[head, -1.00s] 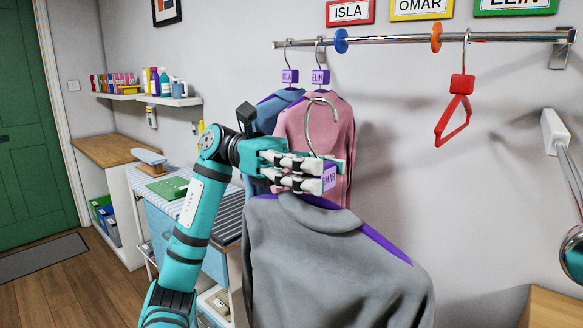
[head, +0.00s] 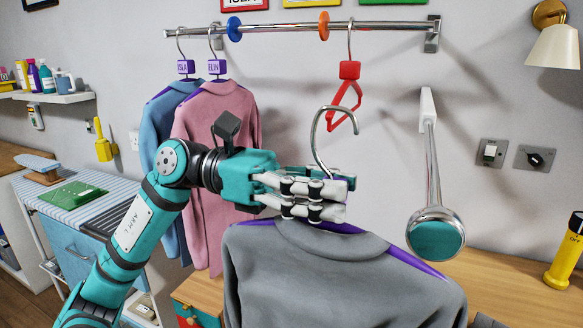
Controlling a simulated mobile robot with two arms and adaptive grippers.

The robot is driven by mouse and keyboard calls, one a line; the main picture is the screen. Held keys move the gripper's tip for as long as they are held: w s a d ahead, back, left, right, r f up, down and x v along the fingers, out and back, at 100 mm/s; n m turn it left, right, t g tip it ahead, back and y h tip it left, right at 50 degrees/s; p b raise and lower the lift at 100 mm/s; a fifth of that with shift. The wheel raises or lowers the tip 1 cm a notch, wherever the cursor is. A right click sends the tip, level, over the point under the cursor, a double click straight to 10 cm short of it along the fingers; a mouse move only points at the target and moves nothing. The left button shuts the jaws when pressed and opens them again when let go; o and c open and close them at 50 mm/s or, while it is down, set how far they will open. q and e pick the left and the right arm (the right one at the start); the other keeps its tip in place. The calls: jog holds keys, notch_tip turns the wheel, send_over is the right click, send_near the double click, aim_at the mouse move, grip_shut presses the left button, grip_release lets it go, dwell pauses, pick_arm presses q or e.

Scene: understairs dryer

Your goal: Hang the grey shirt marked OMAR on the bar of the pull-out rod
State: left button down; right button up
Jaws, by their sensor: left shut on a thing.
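The grey shirt (head: 330,275) hangs from a hanger with purple edges and a bare chrome hook (head: 318,140) pointing up. My left gripper (head: 335,200) is shut on the hanger just below the hook; its fingers hide the name tag. A short chrome bar (head: 432,170) runs from a white wall mount out to a round teal-faced end; it looks like the pull-out rod. It is empty, to the right of the hook and apart from it. My right gripper is not in view.
A wall rail (head: 285,27) with blue and orange rings holds a blue shirt (head: 165,130), a pink shirt (head: 215,120) and an empty red hanger (head: 347,95).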

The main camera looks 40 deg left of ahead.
pick_arm(q)
jog(key=p, duration=0.6)
send_over(408, 255)
jog(key=shift+r, duration=0.3)
notch_tip(408, 255, down, 2)
jog(key=shift+b, duration=0.8)
jog(key=shift+w+f+b, duration=0.1)
jog(key=shift+f+b, duration=0.6)
jog(key=shift+b, duration=0.05)
